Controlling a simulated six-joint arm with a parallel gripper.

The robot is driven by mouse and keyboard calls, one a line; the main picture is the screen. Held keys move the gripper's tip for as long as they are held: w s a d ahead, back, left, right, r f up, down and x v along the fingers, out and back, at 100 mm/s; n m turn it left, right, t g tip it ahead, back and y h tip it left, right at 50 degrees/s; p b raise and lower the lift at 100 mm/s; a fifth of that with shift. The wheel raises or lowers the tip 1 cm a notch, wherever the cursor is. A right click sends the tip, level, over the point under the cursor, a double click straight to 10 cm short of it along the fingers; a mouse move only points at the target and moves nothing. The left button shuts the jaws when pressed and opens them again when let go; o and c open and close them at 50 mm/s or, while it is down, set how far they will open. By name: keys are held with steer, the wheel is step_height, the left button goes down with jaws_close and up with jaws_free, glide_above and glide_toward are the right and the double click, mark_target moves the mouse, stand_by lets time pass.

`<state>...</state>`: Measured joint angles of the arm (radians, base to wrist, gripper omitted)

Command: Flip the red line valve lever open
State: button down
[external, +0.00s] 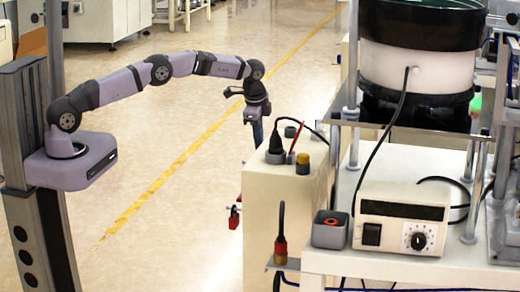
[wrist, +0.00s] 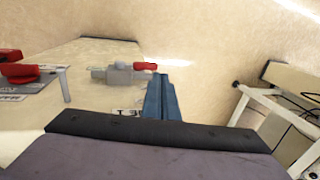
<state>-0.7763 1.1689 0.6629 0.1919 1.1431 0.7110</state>
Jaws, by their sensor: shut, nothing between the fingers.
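In the wrist view a small red lever (wrist: 145,66) sits at the right end of a grey valve body (wrist: 118,75) on the cream cabinet face. My gripper (wrist: 160,80) has its blue fingers shut and empty, with the tips close beside the lever's right end. I cannot tell whether they touch it. In the external view my gripper (external: 257,138) points down at the far left side of the cream cabinet (external: 268,215). The lever cannot be made out clearly there.
Another red part (wrist: 20,72) on a labelled plate is at the left in the wrist view. A red padlock-like part (external: 235,217) hangs on the cabinet's left side. Plugs and a cable (external: 276,140) stand on top. Open floor (external: 170,220) lies to the left.

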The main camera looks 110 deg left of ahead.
steer(key=shift+v, duration=1.2)
steer(key=d+r+b, duration=0.2)
steer(key=d+r, duration=0.1)
steer(key=d, duration=2.4)
steer(key=s+d+h+p, duration=0.2)
steer(key=s+d+h, duration=0.1)
steer(key=s+d, duration=1.65)
step_height(320, 180, up, 12)
steer(key=p, duration=1.2)
steer(key=shift+s+p, duration=0.25)
steer(key=shift+p, duration=0.05)
